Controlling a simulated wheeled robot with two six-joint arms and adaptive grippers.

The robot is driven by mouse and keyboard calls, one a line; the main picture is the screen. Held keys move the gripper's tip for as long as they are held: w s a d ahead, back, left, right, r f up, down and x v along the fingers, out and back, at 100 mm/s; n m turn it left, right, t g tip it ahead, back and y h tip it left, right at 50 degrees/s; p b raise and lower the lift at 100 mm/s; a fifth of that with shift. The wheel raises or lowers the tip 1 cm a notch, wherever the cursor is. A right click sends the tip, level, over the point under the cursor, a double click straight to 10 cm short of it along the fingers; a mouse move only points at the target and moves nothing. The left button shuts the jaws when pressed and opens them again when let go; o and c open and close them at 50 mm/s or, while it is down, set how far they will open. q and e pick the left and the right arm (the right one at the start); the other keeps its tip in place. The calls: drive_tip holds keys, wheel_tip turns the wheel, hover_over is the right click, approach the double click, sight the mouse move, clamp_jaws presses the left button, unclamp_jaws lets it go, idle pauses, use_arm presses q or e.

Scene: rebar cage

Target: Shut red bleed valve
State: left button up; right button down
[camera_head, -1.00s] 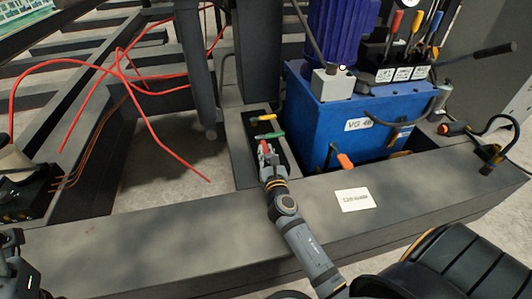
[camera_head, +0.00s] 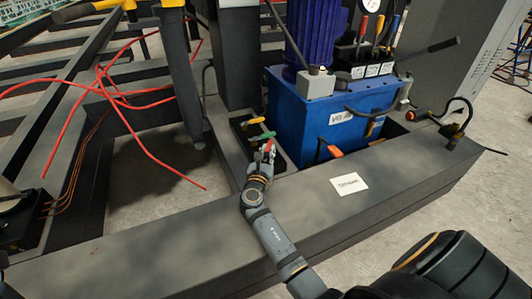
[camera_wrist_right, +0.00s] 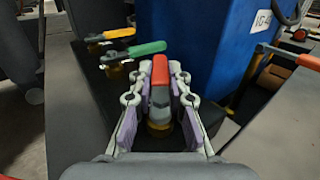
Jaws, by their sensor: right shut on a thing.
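The red bleed valve handle (camera_wrist_right: 160,70) points away from me between the fingers of my right gripper (camera_wrist_right: 160,95) in the right wrist view, with its brass base below. In the head view the right gripper (camera_head: 263,158) reaches the valve block beside the blue tank, and the red handle (camera_head: 268,147) shows only as a small bit at its tips. The right gripper is shut on the red handle. A green handle (camera_wrist_right: 134,51) and a yellow handle (camera_wrist_right: 110,35) sit just beyond, both turned crosswise. My left gripper is not in view.
The blue tank (camera_head: 310,125) stands close on the right, with an orange-handled lever (camera_head: 335,151) in front. A dark beam (camera_head: 140,240) with a white label (camera_head: 349,184) runs along the front. Red hoses (camera_head: 130,100) lie loose at left.

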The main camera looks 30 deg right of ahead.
drive_tip(key=shift+s+d+m+g+h, duration=0.1)
drive_tip(key=shift+m+g+h, duration=0.2)
drive_tip(key=shift+g+h, duration=0.2)
drive_tip(key=c, duration=1.3)
unclamp_jaws()
wheel_tip(320, 180, up, 10)
drive_tip(key=shift+r, duration=0.1)
drive_tip(key=shift+c, duration=0.3)
